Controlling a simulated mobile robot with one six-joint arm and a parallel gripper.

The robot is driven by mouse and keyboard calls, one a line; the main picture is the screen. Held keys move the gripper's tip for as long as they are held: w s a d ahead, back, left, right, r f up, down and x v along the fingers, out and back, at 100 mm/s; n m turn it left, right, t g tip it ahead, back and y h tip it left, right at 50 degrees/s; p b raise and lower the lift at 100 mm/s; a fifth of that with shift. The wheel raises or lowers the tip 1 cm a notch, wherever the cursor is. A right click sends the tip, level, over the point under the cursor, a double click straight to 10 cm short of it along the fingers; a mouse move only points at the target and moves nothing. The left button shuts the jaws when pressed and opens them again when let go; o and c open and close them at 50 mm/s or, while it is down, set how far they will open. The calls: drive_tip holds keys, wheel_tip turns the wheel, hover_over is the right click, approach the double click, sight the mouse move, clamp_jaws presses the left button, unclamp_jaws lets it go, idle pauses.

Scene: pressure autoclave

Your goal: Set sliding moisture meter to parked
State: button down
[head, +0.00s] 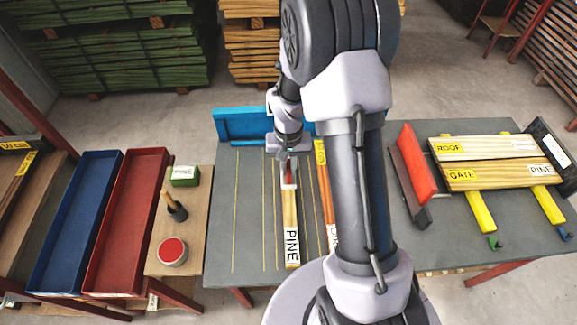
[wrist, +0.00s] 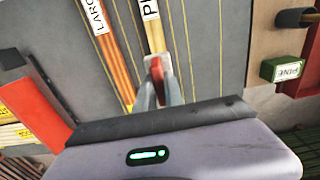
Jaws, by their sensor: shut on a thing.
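A small white and red device, which looks like the moisture meter (head: 289,182), sits at the far end of the pale board labelled PINE (head: 291,222), lying on the grey table. My gripper (head: 289,158) is above its far end, with the fingers shut on its red part. In the wrist view the fingers (wrist: 162,92) close around the red part of the meter (wrist: 155,66), with its white part ahead on the board. The fingers hide some of the meter. No parked mark is readable.
A reddish board (head: 325,205) lies right of the PINE board, partly behind my arm. A blue fence (head: 240,124) runs along the table's back. A red wedge-like block (head: 417,163) and stacked labelled boards (head: 490,147) are at right. Blue (head: 75,215) and red (head: 128,215) trays stand left.

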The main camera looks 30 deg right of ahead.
drive_tip(key=s+d, duration=0.4)
drive_tip(key=d, duration=0.5)
drive_tip(key=s+d, duration=0.4)
drive_tip(key=d, duration=0.6)
drive_tip(key=s+d+p, duration=0.1)
drive_tip(key=s+d, duration=0.3)
drive_tip(key=d, duration=0.6)
drive_tip(key=shift+r, duration=0.1)
drive_tip(key=c, duration=1.8)
unclamp_jaws()
drive_tip(key=o, duration=0.4)
drive_tip(key=shift+s+d, duration=0.1)
drive_tip(key=shift+d, duration=0.1)
drive_tip(key=shift+c, duration=0.2)
drive_tip(key=shift+a, duration=0.1)
wheel_tip(320, 180, up, 17)
drive_tip(key=p, duration=0.3)
drive_tip(key=shift+r, duration=0.15)
